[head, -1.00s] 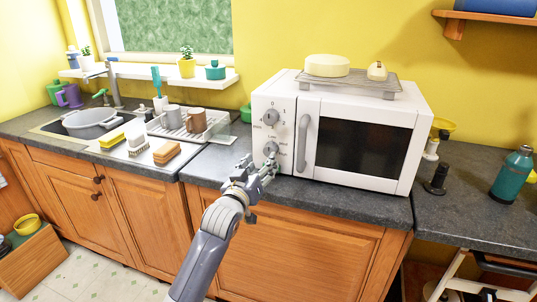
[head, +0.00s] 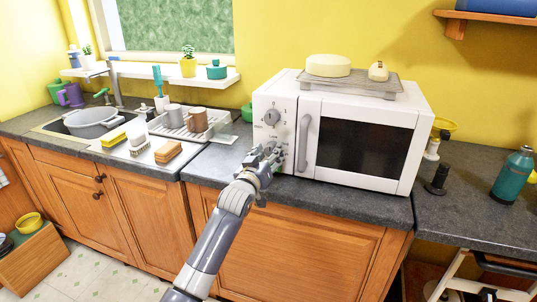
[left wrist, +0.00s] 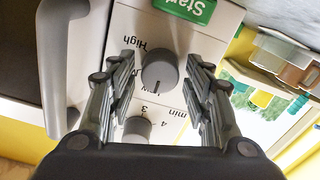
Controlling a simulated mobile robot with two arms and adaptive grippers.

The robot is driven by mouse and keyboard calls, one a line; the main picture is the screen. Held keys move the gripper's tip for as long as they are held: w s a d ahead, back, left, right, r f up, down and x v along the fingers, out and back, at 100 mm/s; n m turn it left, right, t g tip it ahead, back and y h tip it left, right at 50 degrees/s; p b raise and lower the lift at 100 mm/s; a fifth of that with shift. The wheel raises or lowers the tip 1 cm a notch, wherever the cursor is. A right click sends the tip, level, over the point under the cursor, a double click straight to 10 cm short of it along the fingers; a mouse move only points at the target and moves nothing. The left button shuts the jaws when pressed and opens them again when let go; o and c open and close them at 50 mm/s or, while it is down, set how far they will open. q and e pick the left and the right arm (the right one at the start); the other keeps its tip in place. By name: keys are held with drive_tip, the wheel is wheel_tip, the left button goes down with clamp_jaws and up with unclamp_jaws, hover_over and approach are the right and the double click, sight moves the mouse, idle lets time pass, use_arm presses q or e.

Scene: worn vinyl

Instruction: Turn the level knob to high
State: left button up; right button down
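The white microwave (head: 285,88) stands on the dark counter, its knobs left of the door. In the left wrist view, which is upside down, the level knob (left wrist: 160,72) is a round grey knob. Its dark mark points toward the label reading Low; the High label (left wrist: 130,46) is at its upper left. My left gripper (head: 268,154) is in front of the level knob and hides most of it in the head view. In the left wrist view its open fingers (left wrist: 160,64) lie either side of the knob, with gaps. My right gripper is not in view.
The timer knob (head: 271,116) is just above, and the door handle (head: 305,140) is close to the right. A green Start button (left wrist: 186,8) is below the level knob. A dish rack with mugs (head: 197,120) stands to the left on the counter.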

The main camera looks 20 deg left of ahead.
use_arm(q)
drive_tip(key=c, duration=0.6)
